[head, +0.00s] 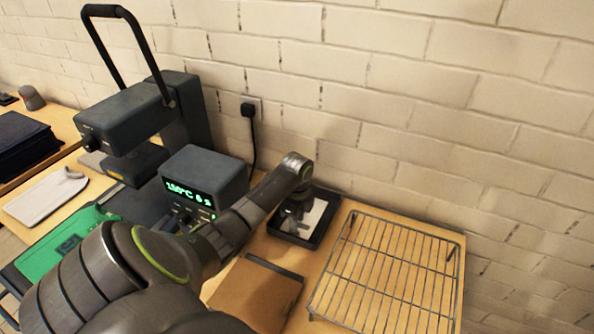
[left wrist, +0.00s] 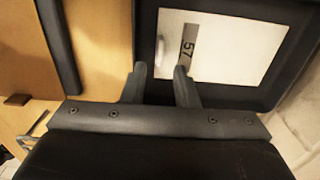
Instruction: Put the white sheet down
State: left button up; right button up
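A white sheet (head: 314,216) lies in a shallow black tray (head: 325,232) near the wall. In the left wrist view the sheet (left wrist: 225,62) shows a dark strip reading "57" and a small pale oblong mark, and it looks flat inside the tray (left wrist: 290,50). My left gripper (head: 293,225) is over the tray, pointing down. In the left wrist view its fingers (left wrist: 160,72) are apart, at the sheet's near left edge, with nothing seen pinched between them. Whether the fingertips touch the sheet is unclear. My right gripper is out of view.
A wire rack (head: 388,275) stands right of the tray. A brown board (head: 255,292) lies in front. A dark control box (head: 205,172) with a green display and a heat press (head: 125,115) stand left. A pale garment (head: 45,197) and folded dark cloth (head: 20,135) lie further left.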

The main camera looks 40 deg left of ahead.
pick_arm(q)
notch_tip(320, 180, up, 8)
jog(key=b, duration=0.1)
dwell(0.7)
